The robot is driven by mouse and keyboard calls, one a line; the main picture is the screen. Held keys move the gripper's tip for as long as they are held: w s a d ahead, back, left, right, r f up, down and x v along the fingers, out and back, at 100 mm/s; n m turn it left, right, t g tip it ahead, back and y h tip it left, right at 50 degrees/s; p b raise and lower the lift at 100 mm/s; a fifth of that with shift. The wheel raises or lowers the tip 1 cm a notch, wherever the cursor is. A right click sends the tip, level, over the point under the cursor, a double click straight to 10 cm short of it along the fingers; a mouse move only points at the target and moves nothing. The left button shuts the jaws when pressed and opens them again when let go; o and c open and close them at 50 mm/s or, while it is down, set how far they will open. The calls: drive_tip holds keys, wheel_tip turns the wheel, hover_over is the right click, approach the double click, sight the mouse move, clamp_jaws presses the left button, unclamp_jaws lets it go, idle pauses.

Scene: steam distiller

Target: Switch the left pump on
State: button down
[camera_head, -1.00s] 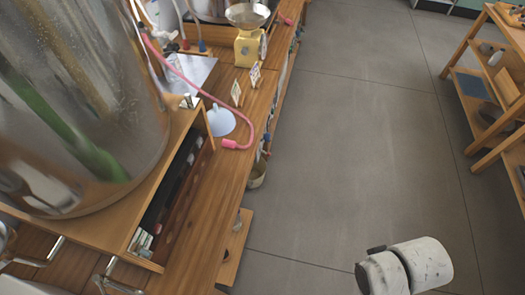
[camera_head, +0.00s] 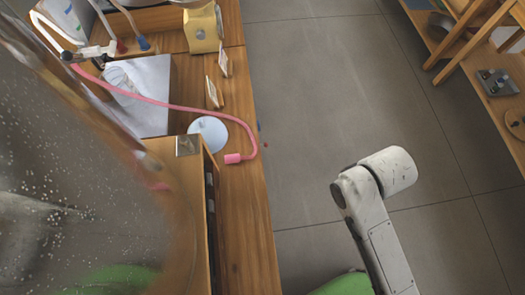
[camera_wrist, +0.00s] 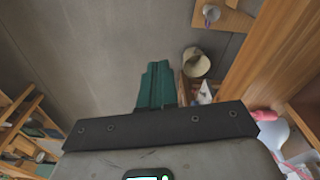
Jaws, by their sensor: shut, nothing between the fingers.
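I cannot make out a pump or a pump switch in either view. My gripper (camera_wrist: 157,68) shows in the wrist view with its green fingers together, empty, pointing up the picture over the grey floor. It is apart from the wooden bench at the right of that view. The head view shows only my white arm links, not the gripper.
The wooden bench (camera_head: 243,215) carries a yellow scale (camera_head: 202,28), a pale blue round object (camera_head: 208,133) and small standing cards (camera_head: 223,62). A wooden shelf (camera_head: 480,60) stands at the upper right.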

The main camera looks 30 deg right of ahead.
drive_tip(key=w+a+f+t+b, duration=0.15)
drive_tip(key=w+f+b, duration=0.25)
drive_tip(key=f+b, duration=0.8)
drive_tip(key=w+a+f+t+y+b, duration=0.15)
drive_tip(key=w+f+b, duration=0.25)
drive_tip(key=f+b, duration=0.75)
drive_tip(key=w+a+f+t+h+b, duration=0.15)
drive_tip(key=w+f+b, duration=0.35)
drive_tip(key=f+b, duration=0.75)
drive_tip(key=w+a+r+m+t+y+b, duration=0.3)
drive_tip(key=w+a+m+t+y+b, duration=0.3)
drive_tip(key=w+a+m+t, duration=0.75)
drive_tip(key=s+d+f+m+t+h, duration=0.1)
drive_tip(key=s+m+h, duration=0.3)
drive_tip(key=m+h, duration=0.5)
drive_tip(key=s+d+f+m+t+h, duration=0.1)
drive_tip(key=s+d+f+m+h, duration=0.2)
drive_tip(key=m, duration=1.9)
drive_tip(key=s+h, duration=0.2)
drive_tip(key=h, duration=0.3)
drive_tip(key=shift+m+t+h, duration=0.3)
drive_tip(key=shift+m+h, duration=0.05)
drive_tip(key=shift+h, duration=0.05)
